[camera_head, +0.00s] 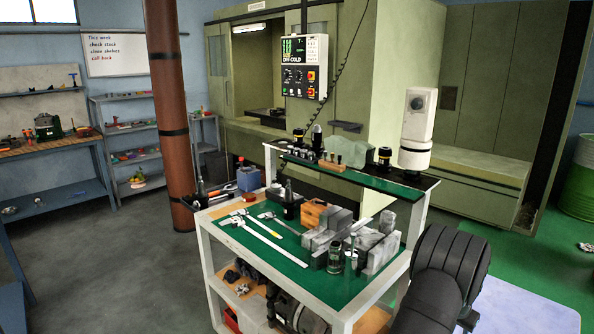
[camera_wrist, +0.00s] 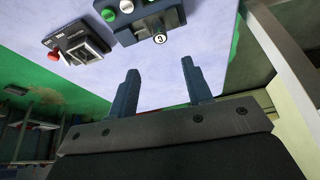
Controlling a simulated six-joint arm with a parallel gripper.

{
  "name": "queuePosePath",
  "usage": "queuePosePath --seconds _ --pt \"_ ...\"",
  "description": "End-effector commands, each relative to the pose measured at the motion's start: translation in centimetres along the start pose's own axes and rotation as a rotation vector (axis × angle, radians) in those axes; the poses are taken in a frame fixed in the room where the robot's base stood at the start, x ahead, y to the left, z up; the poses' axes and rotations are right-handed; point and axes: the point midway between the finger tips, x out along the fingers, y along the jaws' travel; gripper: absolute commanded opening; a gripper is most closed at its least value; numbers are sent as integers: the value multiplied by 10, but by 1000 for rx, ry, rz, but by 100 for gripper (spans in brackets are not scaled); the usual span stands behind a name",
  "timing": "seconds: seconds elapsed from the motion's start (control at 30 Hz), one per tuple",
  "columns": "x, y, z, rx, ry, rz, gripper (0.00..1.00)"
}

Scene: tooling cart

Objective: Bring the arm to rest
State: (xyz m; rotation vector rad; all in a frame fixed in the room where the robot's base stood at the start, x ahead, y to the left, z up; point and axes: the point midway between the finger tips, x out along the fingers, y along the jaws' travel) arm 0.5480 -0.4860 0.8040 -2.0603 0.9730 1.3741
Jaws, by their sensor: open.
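My gripper (camera_wrist: 159,64) shows in the wrist view, its two dark fingers spread apart with nothing between them. Beyond the fingers is a pale flat surface (camera_wrist: 205,30). In the head view my black arm is folded at the lower right, beside the right end of the tooling cart (camera_head: 208,258). The gripper's fingers cannot be made out in the head view.
The cart's green top (camera_head: 285,262) carries calipers, a long rule, grey metal blocks (camera_head: 375,250) and small jars. A raised shelf (camera_head: 400,188) stands behind it. In the wrist view, a button box (camera_wrist: 148,20) and a smaller box with a red button (camera_wrist: 77,46) lie beyond the fingers.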

Motion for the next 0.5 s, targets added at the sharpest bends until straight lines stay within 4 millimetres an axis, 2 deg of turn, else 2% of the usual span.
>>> queuePosePath --seconds 0.1,0.5 --pt "21 0 2 0 -4 1 46" --pt "84 0 1 0 -2 0 46"
